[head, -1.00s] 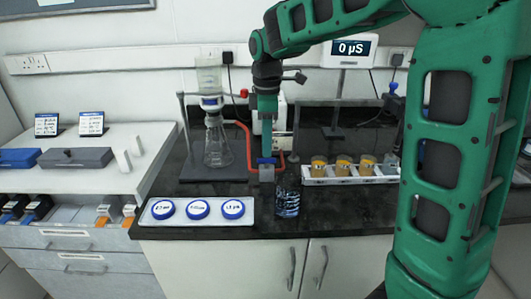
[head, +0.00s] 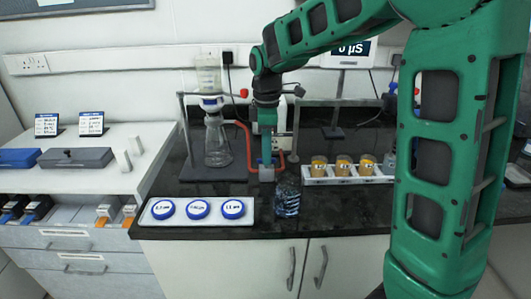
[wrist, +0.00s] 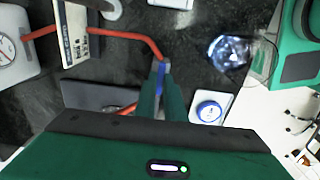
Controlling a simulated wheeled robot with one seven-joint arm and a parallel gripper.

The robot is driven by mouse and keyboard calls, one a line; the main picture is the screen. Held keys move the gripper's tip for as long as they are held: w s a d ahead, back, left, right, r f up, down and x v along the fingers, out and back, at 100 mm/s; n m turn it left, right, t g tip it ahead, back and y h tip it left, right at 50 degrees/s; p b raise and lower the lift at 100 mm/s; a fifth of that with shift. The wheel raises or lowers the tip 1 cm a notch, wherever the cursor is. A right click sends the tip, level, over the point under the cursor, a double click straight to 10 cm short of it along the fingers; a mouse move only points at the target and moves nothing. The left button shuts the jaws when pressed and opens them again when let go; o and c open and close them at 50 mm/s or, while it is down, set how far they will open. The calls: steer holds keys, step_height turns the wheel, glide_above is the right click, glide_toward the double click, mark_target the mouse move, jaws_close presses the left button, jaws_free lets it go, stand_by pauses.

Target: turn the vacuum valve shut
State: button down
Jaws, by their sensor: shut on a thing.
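The vacuum valve (wrist: 166,62) sits at the end of the red tubing (wrist: 125,34) in the wrist view. Its blue handle (wrist: 160,78) stands between the two green fingers. My gripper (wrist: 160,92) is shut on this handle. In the head view my gripper (head: 267,158) points straight down at the valve, above a small grey block (head: 266,174). The fingers hide most of the handle there. The red tubing (head: 243,128) runs from the flask (head: 216,142) side towards the valve.
A clear beaker (head: 287,197) stands close in front and right of the valve. A white tray (head: 153,221) with blue-lidded dishes is front left. A rack (head: 318,181) of amber-filled vessels is to the right. A filter stand (head: 182,120) is to the left.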

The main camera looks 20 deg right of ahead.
steer(key=shift+w, duration=0.1)
steer(key=m, duration=0.4)
steer(key=shift+m, duration=0.4)
steer(key=m, duration=0.5)
steer(key=shift+r, duration=0.1)
steer(key=m, duration=0.4)
steer(key=shift+w+m, duration=0.1)
steer(key=shift+m, duration=2)
steer(key=c, duration=1.9)
jaws_free()
steer(key=shift+c, duration=0.2)
steer(key=shift+o, duration=0.5)
